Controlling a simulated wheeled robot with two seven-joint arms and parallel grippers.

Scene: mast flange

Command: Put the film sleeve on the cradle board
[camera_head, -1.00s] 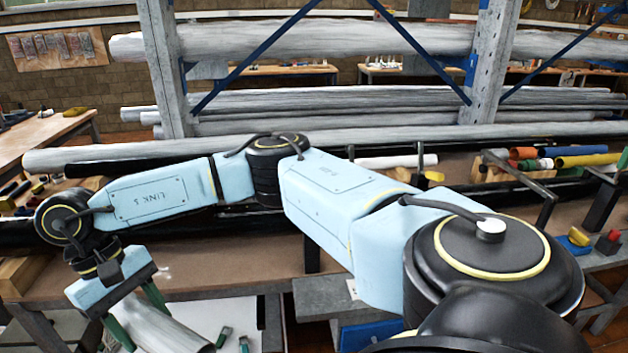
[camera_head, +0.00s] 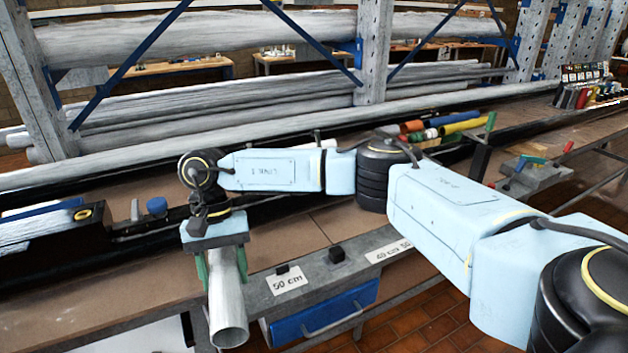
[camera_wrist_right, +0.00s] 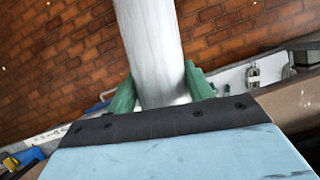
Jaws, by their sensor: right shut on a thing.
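The film sleeve looks to be a pale grey, open-ended tube (camera_head: 228,310). My right gripper (camera_head: 222,272) is shut on it, with one green finger on each side. The tube hangs out in front of the bench's front edge, its open end toward the lower side of the head view. In the right wrist view the tube (camera_wrist_right: 150,45) runs out from between the green fingers, with brick floor behind it. I cannot pick out the cradle board with certainty. My left gripper is not in view.
A long brown workbench (camera_head: 85,295) runs across, with a grey front strip bearing a "50 cm" label (camera_head: 287,281). A blue drawer (camera_head: 318,312) hangs below. A vise (camera_head: 530,175) stands at right. Long wrapped rolls (camera_head: 200,40) lie on the rack behind.

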